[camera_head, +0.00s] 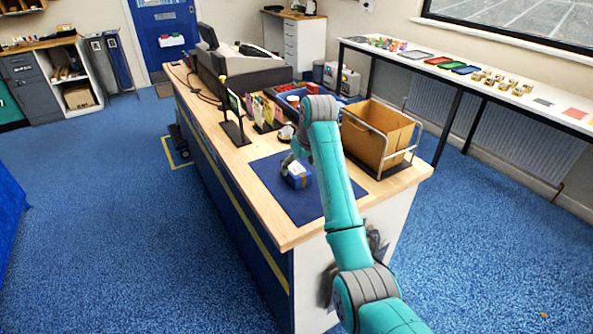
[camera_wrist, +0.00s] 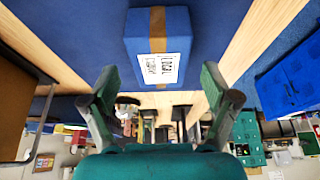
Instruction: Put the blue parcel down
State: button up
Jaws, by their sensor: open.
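The blue parcel (camera_head: 298,178), a small box with a tan tape band, rests on the dark blue mat (camera_head: 303,205) on the counter. In the wrist view the parcel (camera_wrist: 158,28) is at top centre, with a white printed label on the face towards me. My gripper (camera_wrist: 160,75) is open, its two fingers spread wide and nothing between them. The parcel lies just beyond the fingertips, apart from them. In the head view my gripper (camera_head: 291,160) is by the parcel, partly hidden by my arm.
A cardboard box in a wire frame (camera_head: 377,135) stands right of the mat on the wooden counter (camera_head: 300,237). A black stand (camera_head: 234,128), card racks and a till (camera_head: 240,70) fill the counter behind. Bare mat lies in front of the parcel.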

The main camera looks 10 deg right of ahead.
jog(key=v, duration=0.8)
jog(key=shift+s+r, duration=0.15)
jog(key=shift+r, duration=0.1)
